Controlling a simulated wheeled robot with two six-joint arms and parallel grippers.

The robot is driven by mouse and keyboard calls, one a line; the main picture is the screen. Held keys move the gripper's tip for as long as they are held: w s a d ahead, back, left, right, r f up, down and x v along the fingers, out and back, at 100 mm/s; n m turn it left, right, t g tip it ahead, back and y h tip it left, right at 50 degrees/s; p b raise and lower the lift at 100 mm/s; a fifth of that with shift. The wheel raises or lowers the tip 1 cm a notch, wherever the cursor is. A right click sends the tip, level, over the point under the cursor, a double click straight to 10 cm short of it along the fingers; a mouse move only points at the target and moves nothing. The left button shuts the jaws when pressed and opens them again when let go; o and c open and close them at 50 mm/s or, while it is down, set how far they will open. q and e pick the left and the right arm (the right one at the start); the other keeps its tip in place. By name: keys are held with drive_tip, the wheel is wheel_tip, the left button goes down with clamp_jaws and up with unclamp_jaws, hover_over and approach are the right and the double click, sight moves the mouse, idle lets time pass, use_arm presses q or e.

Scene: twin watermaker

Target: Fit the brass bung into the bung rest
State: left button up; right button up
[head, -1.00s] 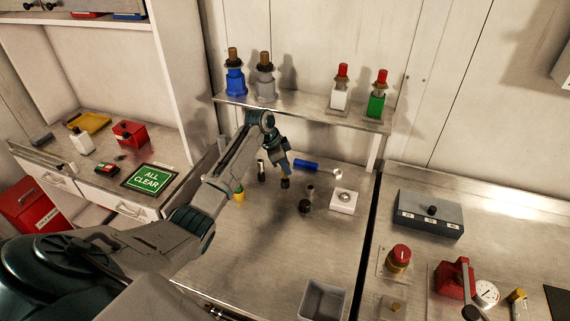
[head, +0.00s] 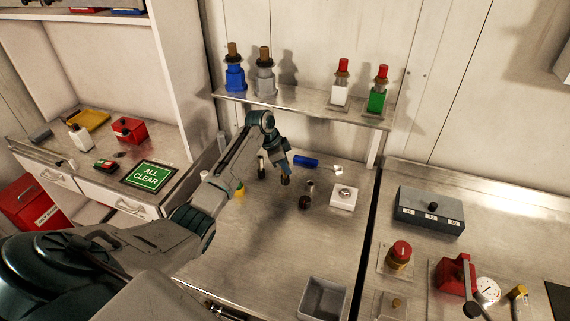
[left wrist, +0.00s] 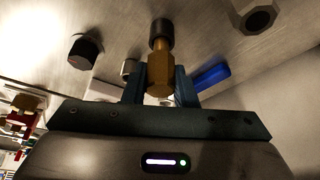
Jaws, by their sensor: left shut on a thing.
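My left gripper (head: 285,168) is shut on the brass bung. In the left wrist view the brass bung (left wrist: 160,72) has a six-sided brass body between the fingers and a dark round end beyond them. In the head view only a small dark end of it (head: 285,180) shows below the fingertips. A white square block (head: 343,205) with a round metal-ringed recess stands to the right of the gripper and looks like the bung rest. The gripper is apart from it. My right gripper is not in view.
A dark-ended fitting (head: 304,202) stands between gripper and white block. A blue-handled tool (head: 305,162) lies behind, with a black-and-pale piece (head: 261,168) nearby. A grey open bin (head: 322,300) is at the front. The middle counter is clear.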

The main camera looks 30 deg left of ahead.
use_arm(q)
drive_tip(key=shift+f+b, duration=0.4)
drive_tip(key=shift+f, duration=0.6)
drive_tip(key=o, duration=0.9)
drive_tip(key=b+v, duration=0.3)
drive_tip(key=v, duration=0.8)
drive_tip(key=shift+b, duration=0.3)
drive_tip(key=shift+d, duration=0.15)
